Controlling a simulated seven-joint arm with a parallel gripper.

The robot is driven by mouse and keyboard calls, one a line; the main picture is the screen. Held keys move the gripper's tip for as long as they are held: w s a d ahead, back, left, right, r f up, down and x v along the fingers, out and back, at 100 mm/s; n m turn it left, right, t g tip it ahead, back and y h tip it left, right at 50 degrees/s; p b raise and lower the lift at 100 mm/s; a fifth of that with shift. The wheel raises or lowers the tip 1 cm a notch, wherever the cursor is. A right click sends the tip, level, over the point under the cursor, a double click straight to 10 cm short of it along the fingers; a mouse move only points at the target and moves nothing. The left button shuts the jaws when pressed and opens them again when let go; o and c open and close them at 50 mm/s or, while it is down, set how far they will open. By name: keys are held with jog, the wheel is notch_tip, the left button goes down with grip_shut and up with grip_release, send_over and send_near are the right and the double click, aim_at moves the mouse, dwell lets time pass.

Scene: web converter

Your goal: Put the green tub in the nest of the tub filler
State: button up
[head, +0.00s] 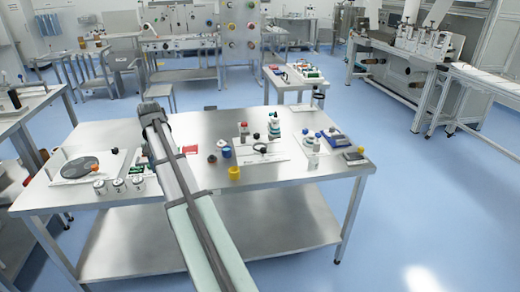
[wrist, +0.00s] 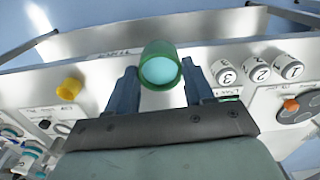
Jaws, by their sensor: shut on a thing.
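The green tub (wrist: 152,48) is a short green cylinder with a pale cyan inner face, in the wrist view. My gripper (wrist: 159,68) is shut on it, one dark blue finger on each side. The tub's round face points toward the wrist camera. The steel table top shows around and beyond it. In the head view my arm reaches over the table, and the tub and fingers are hidden there. I cannot tell which station is the tub filler. A lettered strip behind the tub is unreadable, and I see no nest clearly.
Three numbered white jars (head: 117,186) stand at the table's front left, beside a board with a grey disc (head: 80,167) and orange knob. A yellow cup (head: 233,173) stands right of my arm. Boards with bottles and a blue device (head: 337,140) are farther right.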

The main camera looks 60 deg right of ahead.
jog(key=a+r+n, duration=0.2)
jog(key=a, duration=0.8)
jog(key=a+r+n, duration=0.1)
jog(key=a+r, duration=0.1)
jog(key=a, duration=0.8)
jog(key=s+d+r+m, duration=0.1)
jog(key=s+d, duration=0.2)
jog(key=d, duration=2)
jog(key=s+d+r+m, duration=0.1)
jog(key=s+d, duration=0.2)
jog(key=d, duration=2)
jog(key=s+d+r+m, duration=0.1)
jog(key=s+d, duration=0.1)
jog(key=d, duration=2.2)
notch_tip(320, 180, down, 17)
jog(key=shift+s+a+f, duration=0.1)
jog(key=shift+s+a, duration=0.05)
jog(key=shift+f, duration=0.1)
jog(key=o, duration=0.7)
